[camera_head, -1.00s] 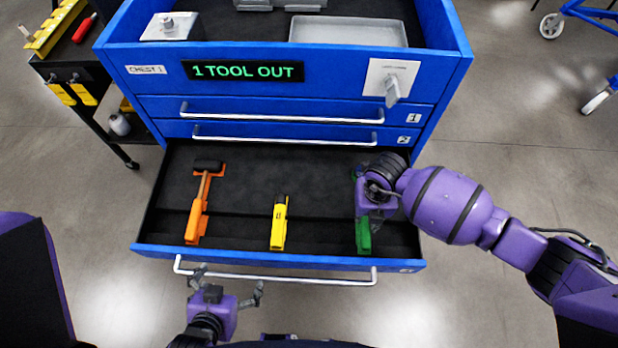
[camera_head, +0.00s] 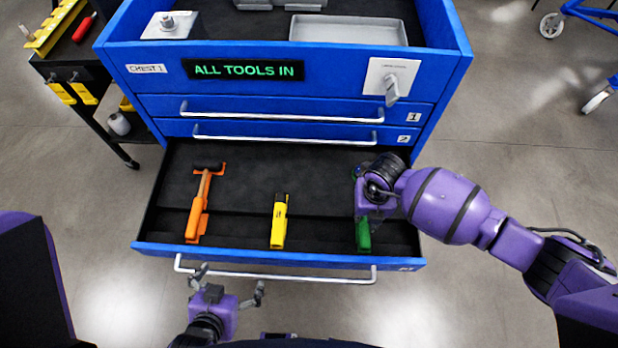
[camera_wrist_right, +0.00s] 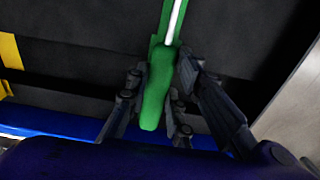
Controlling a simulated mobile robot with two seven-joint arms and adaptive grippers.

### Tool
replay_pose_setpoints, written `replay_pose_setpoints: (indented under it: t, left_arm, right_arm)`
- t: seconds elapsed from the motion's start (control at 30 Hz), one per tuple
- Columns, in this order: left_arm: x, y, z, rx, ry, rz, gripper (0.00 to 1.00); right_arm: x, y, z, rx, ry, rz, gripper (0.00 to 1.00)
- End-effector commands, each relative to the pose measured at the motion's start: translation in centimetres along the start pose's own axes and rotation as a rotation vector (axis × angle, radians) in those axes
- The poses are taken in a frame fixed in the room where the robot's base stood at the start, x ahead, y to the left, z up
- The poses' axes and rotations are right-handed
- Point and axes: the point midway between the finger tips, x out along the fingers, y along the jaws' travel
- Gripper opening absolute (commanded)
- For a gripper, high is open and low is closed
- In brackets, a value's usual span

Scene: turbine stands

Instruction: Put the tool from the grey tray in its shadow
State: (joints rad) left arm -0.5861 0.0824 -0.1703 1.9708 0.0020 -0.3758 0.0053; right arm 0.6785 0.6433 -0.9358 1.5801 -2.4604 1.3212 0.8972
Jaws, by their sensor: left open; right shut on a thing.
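The green-handled tool (camera_head: 363,236) lies at the right of the open bottom drawer (camera_head: 250,178). In the right wrist view its green handle (camera_wrist_right: 158,92) and a pale shaft (camera_wrist_right: 174,22) show, with the handle between my fingers. My right gripper (camera_head: 366,212) reaches down over it and is shut on it; the arm hides the tool's upper part. The grey tray (camera_head: 348,32) on the chest top looks empty. The chest display (camera_head: 243,70) reads "ALL TOOLS IN". My left gripper (camera_head: 226,285) is open and empty in front of the drawer handle.
An orange hammer (camera_head: 198,205) and a yellow tool (camera_head: 279,222) lie in the same drawer, left of the green one. The drawer's front edge and bar handle (camera_head: 275,277) stand near my left gripper. A dark cart (camera_head: 95,105) stands at the left.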

Motion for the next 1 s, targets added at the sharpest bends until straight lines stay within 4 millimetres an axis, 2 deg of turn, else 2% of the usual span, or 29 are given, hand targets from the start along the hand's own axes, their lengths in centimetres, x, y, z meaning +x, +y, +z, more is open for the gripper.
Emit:
replay_pose_setpoints:
  t: [0.1,0.4,0.43,0.57,0.8,0.87,1.0]
  left_arm:
    - [-0.01,-0.06,0.00,0.000,0.000,-0.001,1.00]
    - [0.02,-0.09,0.19,0.000,-0.003,-0.001,1.00]
    - [0.01,-0.09,0.19,0.000,-0.003,-0.001,1.00]
    - [-0.01,-0.10,0.22,0.000,-0.004,-0.002,1.00]
    - [-0.04,-0.11,0.07,0.000,-0.001,-0.002,1.00]
    - [-0.04,-0.10,0.05,0.000,-0.001,-0.002,1.00]
    - [-0.05,-0.09,0.01,0.000,0.000,-0.001,1.00]
  right_arm:
    - [0.99,-0.05,-0.59,0.001,0.009,-0.001,0.00]
    - [1.41,-0.05,-1.02,0.000,0.018,-0.002,0.00]
    - [1.42,-0.04,-1.03,0.000,0.018,-0.002,0.25]
    - [1.31,-0.06,-0.90,0.001,0.016,-0.002,0.42]
    - [0.96,-0.07,-0.58,0.000,0.010,-0.002,0.43]
    - [0.91,-0.08,-0.55,0.000,0.010,-0.002,0.49]
    - [0.80,-0.06,-0.44,0.000,0.008,-0.001,0.49]
